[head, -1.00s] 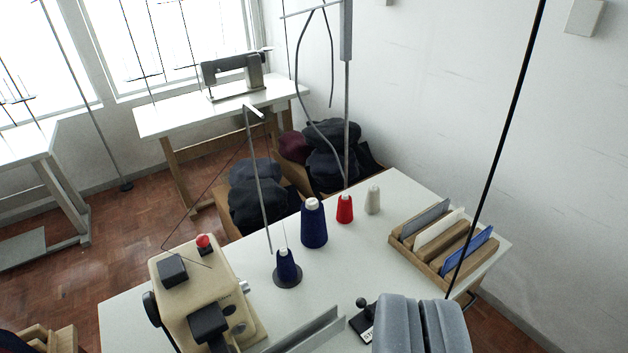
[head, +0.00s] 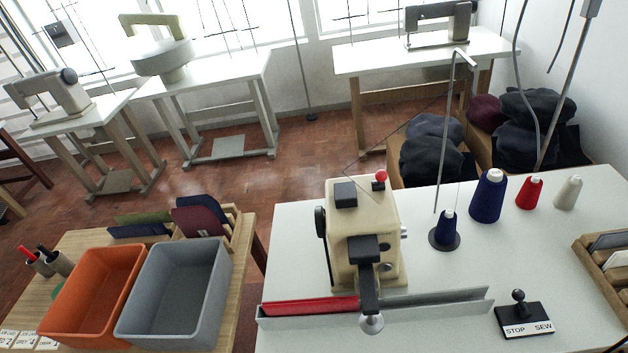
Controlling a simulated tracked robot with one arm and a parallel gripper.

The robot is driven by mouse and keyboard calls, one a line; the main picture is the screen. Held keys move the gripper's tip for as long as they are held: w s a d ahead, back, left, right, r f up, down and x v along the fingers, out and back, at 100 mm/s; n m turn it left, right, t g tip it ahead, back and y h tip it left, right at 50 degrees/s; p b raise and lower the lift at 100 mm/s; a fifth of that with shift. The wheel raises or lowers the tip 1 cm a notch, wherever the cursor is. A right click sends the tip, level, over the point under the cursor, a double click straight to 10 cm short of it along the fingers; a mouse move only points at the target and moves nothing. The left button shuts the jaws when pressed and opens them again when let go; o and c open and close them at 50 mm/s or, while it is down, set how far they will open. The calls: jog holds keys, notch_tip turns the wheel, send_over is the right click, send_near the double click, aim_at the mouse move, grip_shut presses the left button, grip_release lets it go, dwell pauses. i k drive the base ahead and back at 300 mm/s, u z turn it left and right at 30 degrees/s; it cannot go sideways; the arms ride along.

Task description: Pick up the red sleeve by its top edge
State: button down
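A flat bright red piece (head: 310,305), which looks like the red sleeve, lies in the grey metal guide rail (head: 440,305) left of the machine head. Its long upper edge shows along the rail; its lower part is hidden by the rail's front wall. Its right end reaches the cream sewing machine (head: 360,235), near the dark arm with a silver ball. A maroon piece (head: 198,220) stands in a wooden rack on the left table. My gripper is not in view.
Orange (head: 93,295) and grey (head: 180,295) bins stand on the left table. On the white table (head: 420,335) are a STOP/SEW switch (head: 524,319), several thread cones and a wooden rack (head: 592,270) at right. A thin thread stand (head: 447,140) rises behind the machine.

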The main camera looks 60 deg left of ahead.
aim_at(347, 304)
jog(key=k, duration=2.35)
jog(key=u, duration=0.55)
jog(key=i, duration=1)
